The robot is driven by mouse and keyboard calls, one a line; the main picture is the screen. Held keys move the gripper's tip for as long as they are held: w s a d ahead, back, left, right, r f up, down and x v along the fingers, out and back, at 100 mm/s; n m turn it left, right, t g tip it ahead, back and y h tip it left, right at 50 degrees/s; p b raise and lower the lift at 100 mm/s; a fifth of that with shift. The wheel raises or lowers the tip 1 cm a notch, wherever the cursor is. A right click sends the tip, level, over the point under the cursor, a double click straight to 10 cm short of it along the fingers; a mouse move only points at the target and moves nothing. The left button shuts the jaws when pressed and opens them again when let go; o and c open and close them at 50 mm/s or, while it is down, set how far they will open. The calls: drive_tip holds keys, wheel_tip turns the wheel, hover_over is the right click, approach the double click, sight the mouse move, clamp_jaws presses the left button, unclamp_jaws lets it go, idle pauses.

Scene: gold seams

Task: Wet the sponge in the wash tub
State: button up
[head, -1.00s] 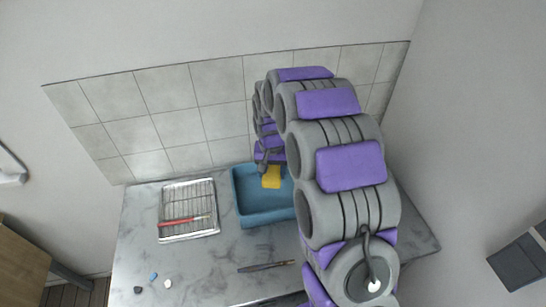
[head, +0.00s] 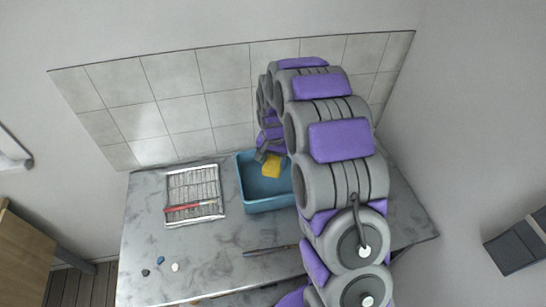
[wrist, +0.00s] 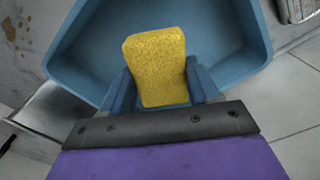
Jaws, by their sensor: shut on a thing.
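The yellow sponge (head: 272,168) is held by my gripper (head: 262,155) over the blue wash tub (head: 268,206). In the wrist view the sponge (wrist: 156,66) sits between the two fingers of my gripper (wrist: 160,84), which are shut on its sides. The tub (wrist: 85,50) lies behind and around the sponge in that view. I cannot tell whether the sponge touches the tub's floor, and no water surface can be made out.
A wire rack tray (head: 195,219) with a red-handled tool (head: 190,207) lies left of the tub. A dark slim tool (head: 268,251) lies in front of it. Several small pebbles (head: 160,260) sit at the front left. A tiled wall (head: 150,105) stands behind.

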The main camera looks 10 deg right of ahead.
sight(276, 161)
drive_tip(key=d+f, duration=0.2)
drive_tip(key=shift+d+f, duration=0.25)
drive_tip(key=shift+f, duration=0.05)
drive_tip(key=shift+d+f, duration=0.15)
drive_tip(key=shift+f, duration=0.55)
drive_tip(key=shift+a+f, duration=0.35)
drive_tip(key=shift+a, duration=0.25)
drive_tip(key=shift+a+f, duration=0.3)
drive_tip(key=shift+a, duration=0.3)
drive_tip(key=shift+d, duration=1)
drive_tip(key=shift+a+r, duration=0.15)
drive_tip(key=shift+a, duration=0.25)
drive_tip(key=shift+a+r, duration=0.4)
drive_tip(key=shift+r, duration=0.1)
drive_tip(key=shift+r+p, duration=0.3)
drive_tip(key=shift+d+r+p, duration=0.25)
drive_tip(key=shift+d+r, duration=0.1)
drive_tip(key=shift+r, duration=0.25)
drive_tip(key=shift+d+r+p, duration=0.2)
drive_tip(key=shift+d+r, duration=0.1)
drive_tip(key=shift+r, duration=0.65)
drive_tip(key=shift+a+r+p, duration=0.3)
drive_tip(key=shift+r, duration=0.3)
drive_tip(key=shift+a+r+p, duration=0.25)
drive_tip(key=shift+r, duration=0.55)
drive_tip(key=shift+d, duration=0.45)
